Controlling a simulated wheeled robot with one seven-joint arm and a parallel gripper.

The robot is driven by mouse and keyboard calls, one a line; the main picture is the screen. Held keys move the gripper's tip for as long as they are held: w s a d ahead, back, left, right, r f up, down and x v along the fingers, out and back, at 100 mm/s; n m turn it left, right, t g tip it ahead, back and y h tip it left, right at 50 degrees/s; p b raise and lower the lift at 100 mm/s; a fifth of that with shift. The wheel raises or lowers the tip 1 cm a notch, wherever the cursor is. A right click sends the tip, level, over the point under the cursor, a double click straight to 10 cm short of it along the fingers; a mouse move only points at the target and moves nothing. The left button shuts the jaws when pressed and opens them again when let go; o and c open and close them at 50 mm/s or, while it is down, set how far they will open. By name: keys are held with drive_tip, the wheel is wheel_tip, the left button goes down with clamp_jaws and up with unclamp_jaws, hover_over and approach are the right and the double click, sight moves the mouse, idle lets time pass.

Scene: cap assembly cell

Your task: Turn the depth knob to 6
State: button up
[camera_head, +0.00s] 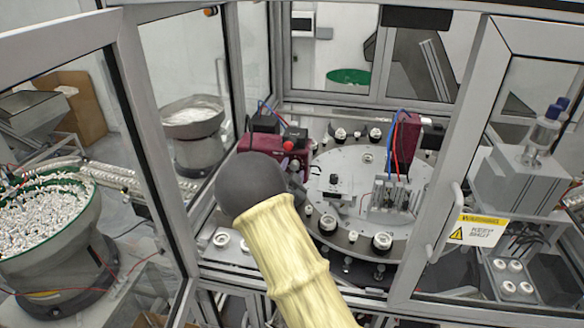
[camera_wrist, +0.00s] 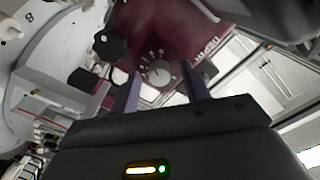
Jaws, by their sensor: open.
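In the wrist view a round grey dial knob (camera_wrist: 159,73) sits on a dark red housing (camera_wrist: 168,28), with pale marks around it. The pointer's number is too small to read. In the head view the red housing (camera_head: 272,142) shows beyond my arm; my arm hides the knob and the fingers.
A black knob (camera_wrist: 110,45) sits close to the left finger. The round indexing table (camera_head: 345,180) with several fixtures lies to the right. The cell's open door frame (camera_head: 455,150) and left frame post (camera_head: 150,150) flank my arm. A feeder bowl (camera_head: 45,215) stands at left.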

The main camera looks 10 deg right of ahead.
drive_tip(key=c, duration=1)
drive_tip(key=shift+f, duration=0.1)
drive_tip(key=shift+f+n+b, duration=0.1)
drive_tip(key=shift+n+b, duration=0.3)
drive_tip(key=shift+b, duration=0.25)
drive_tip(key=shift+f+n+b, duration=0.1)
drive_tip(key=shift+n+b, duration=0.4)
drive_tip(key=shift+b, duration=0.2)
drive_tip(key=shift+n+b, duration=1.1)
drive_tip(key=shift+n, duration=0.1)
drive_tip(key=n+b, duration=0.1)
drive_tip(key=n, duration=0.2)
drive_tip(key=shift+n+b, duration=0.3)
drive_tip(key=shift+b, duration=0.1)
drive_tip(key=n, duration=0.4)
drive_tip(key=shift+d+b, duration=0.15)
drive_tip(key=shift+b, duration=0.2)
